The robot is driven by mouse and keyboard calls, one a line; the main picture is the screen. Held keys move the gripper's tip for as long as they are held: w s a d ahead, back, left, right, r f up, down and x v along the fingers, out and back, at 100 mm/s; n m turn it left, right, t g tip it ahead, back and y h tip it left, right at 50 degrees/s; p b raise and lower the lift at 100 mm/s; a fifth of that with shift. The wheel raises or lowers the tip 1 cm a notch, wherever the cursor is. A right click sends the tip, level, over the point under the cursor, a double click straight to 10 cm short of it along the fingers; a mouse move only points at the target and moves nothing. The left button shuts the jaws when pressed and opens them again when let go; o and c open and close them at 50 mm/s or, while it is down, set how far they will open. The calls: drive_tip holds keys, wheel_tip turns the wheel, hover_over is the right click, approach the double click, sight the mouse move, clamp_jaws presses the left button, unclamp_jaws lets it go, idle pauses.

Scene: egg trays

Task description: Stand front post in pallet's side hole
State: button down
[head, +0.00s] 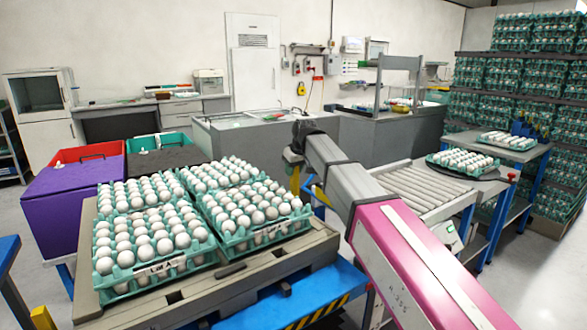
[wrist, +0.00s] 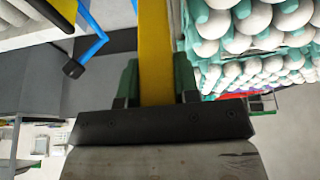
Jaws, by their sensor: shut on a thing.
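In the wrist view my gripper (wrist: 157,78) has its two green fingers shut on the flat yellow post (wrist: 154,35), which runs up out of the picture. In the head view a yellow strip beside the dark end of my arm (head: 295,178) looks like the same post; my fingers are hidden there. The grey-brown pallet (head: 215,308) lies at the front left under several egg trays. Dark openings show along its front (head: 175,297). The post is beyond the pallet's right rear corner, apart from it as far as I can see. Its lower end is hidden.
Teal trays of white eggs (head: 150,277) fill most of the pallet. A blue frame with striped edge (head: 325,310) is below it. A roller conveyor (head: 430,182) stands to the right. Purple (head: 68,210) and green bins are behind left. A blue bracket (wrist: 95,45) is near the post.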

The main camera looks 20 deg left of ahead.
drive_tip(key=shift+f, duration=0.9)
drive_tip(key=c, duration=0.8)
unclamp_jaws()
drive_tip(key=shift+r, duration=0.1)
drive_tip(key=v, duration=1)
drive_tip(key=shift+s+d+r, duration=0.15)
drive_tip(key=shift+r, duration=0.1)
